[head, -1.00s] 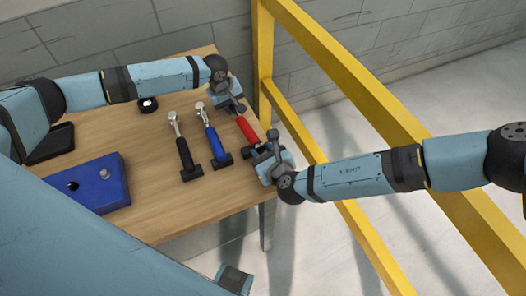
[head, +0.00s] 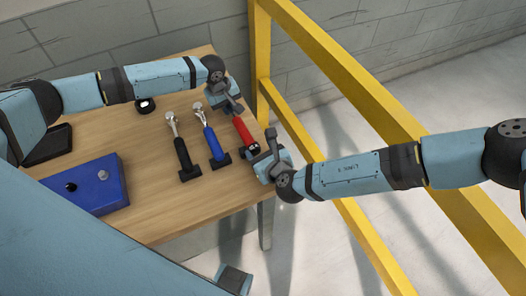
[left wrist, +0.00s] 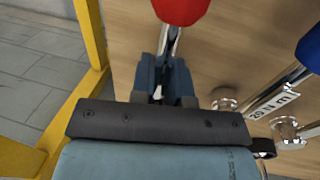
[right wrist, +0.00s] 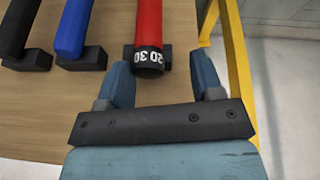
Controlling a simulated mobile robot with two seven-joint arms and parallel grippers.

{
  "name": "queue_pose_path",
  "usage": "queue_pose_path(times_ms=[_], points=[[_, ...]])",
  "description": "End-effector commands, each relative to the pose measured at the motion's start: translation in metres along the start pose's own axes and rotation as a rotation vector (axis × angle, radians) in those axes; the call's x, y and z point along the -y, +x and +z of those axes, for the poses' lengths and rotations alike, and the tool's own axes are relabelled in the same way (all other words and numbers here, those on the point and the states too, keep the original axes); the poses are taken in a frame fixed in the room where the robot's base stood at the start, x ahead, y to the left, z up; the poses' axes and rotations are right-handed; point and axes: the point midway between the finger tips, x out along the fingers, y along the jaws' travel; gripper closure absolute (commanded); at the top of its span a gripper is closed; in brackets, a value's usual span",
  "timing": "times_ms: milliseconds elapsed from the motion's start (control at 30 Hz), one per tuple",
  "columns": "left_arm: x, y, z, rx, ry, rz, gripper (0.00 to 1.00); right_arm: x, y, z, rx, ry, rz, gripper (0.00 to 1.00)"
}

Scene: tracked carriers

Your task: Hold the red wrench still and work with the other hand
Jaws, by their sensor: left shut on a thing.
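The red wrench (head: 241,130) lies near the right edge of the wooden table; its red handle also shows in the left wrist view (left wrist: 181,8). My left gripper (head: 236,104) is shut on its metal shaft, as the left wrist view (left wrist: 163,85) shows. My right gripper (head: 258,149) is at the handle's near end. In the right wrist view its fingers (right wrist: 163,72) are open, one on each side of the wrench's numbered end ring (right wrist: 148,58), with gaps showing. The wrench head is largely hidden by my left gripper.
A blue-handled wrench (head: 214,143) and a black-handled wrench (head: 182,153) lie to the left, with dark blocks at their handle ends. A blue box (head: 95,197) stands at the front left. A yellow railing (head: 335,65) runs close past the table's right side.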

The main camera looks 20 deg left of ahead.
Motion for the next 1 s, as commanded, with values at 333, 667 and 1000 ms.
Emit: queue_pose_path(times_ms=[333, 667, 1000], points=[[0.0, 0.0, -0.001, -0.002, 0.001, -0.001, 1.0, 0.005, -0.02, -0.001, -0.001, 0.0, -0.001, 0.42], [0.0, -0.001, -0.001, -0.002, 0.0, 0.001, 1.0, 0.009, -0.043, -0.002, -0.001, 0.0, -0.001, 0.42], [-0.001, -0.001, -0.001, -0.002, 0.0, 0.002, 1.0, 0.012, -0.066, -0.003, -0.001, 0.0, 0.0, 0.42]])
